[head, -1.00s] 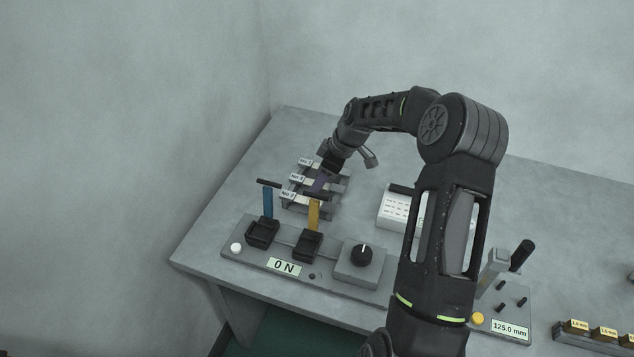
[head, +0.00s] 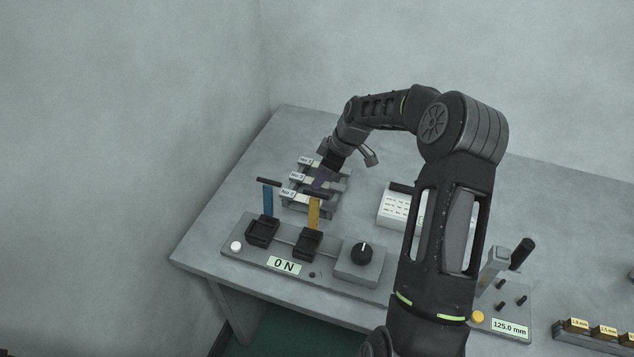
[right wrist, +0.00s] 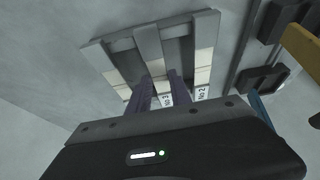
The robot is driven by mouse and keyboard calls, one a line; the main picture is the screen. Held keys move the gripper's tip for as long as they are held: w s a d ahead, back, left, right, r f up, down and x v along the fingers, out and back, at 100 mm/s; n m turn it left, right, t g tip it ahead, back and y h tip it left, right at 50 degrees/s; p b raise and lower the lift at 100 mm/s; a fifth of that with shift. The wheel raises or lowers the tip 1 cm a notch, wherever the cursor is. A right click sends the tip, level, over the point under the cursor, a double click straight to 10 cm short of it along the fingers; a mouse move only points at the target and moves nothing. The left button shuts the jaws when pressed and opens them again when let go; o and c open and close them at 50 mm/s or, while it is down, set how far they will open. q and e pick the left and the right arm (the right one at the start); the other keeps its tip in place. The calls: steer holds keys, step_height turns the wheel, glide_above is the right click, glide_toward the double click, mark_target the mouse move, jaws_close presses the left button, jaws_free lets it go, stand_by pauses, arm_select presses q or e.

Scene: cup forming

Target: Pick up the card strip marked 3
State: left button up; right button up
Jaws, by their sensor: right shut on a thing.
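The card strip marked No 3 (head: 297,177) lies on a grey rack (head: 329,212) at the left back of the table, between the strips marked No 1 (head: 305,160) and No 2 (head: 288,192). My right gripper (head: 320,178) reaches down onto it from above. In the right wrist view, the two purple fingers (right wrist: 161,88) stand either side of the No 3 strip (right wrist: 157,80) and are shut on it, with its label showing between them. The strip looks still on or very near the rack. My left gripper is out of view.
In front of the rack stands a unit with blue (head: 268,201) and yellow (head: 313,212) uprights, black clamps and a 0 N display (head: 284,267). Bare table surrounds the rack's back.

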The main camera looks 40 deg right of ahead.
jaws_close()
steer(key=shift+r, duration=0.3)
step_height(320, 180, up, 9)
steer(key=b, duration=0.2)
steer(key=shift+r, duration=0.2)
